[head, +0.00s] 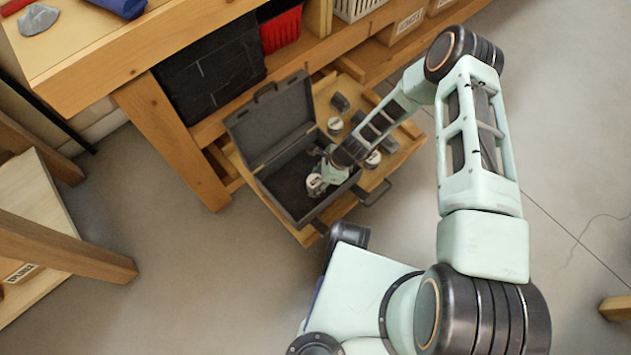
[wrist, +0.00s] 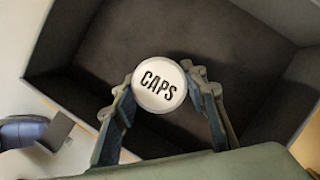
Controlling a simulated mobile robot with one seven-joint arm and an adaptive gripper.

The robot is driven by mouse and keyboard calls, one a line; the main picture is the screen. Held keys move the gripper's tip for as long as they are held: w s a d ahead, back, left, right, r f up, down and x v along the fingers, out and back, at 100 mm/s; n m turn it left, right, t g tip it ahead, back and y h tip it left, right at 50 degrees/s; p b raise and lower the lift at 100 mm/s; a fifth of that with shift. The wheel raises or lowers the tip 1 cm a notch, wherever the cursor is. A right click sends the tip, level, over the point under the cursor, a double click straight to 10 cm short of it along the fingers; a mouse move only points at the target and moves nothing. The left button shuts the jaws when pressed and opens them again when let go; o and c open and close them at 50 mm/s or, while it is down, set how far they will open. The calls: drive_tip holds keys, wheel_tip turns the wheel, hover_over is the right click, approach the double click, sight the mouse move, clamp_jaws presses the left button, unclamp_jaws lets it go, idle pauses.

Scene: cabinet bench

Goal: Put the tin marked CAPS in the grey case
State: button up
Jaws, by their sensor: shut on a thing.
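The tin marked CAPS is round with a white lid and black letters; it shows in the wrist view (wrist: 159,86) and as a small white disc in the head view (head: 315,182). My gripper (wrist: 165,92) is shut on the tin, one finger on each side. In the head view my gripper (head: 322,172) is over the grey case (head: 268,128), whose lid stands open. The tin is over the dark inside of the case, near its front right part. I cannot tell whether the tin touches the case floor.
The case sits in a pulled-out wooden drawer (head: 405,152). To its right in the drawer are another white-topped tin (head: 335,125), one more by my arm (head: 373,159), and small dark items (head: 340,103). The bench (head: 150,45) overhangs at the upper left. Open floor lies in front.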

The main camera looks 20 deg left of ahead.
drive_tip(key=o, duration=1.3)
drive_tip(key=v, duration=1.2)
drive_tip(key=shift+r, duration=0.1)
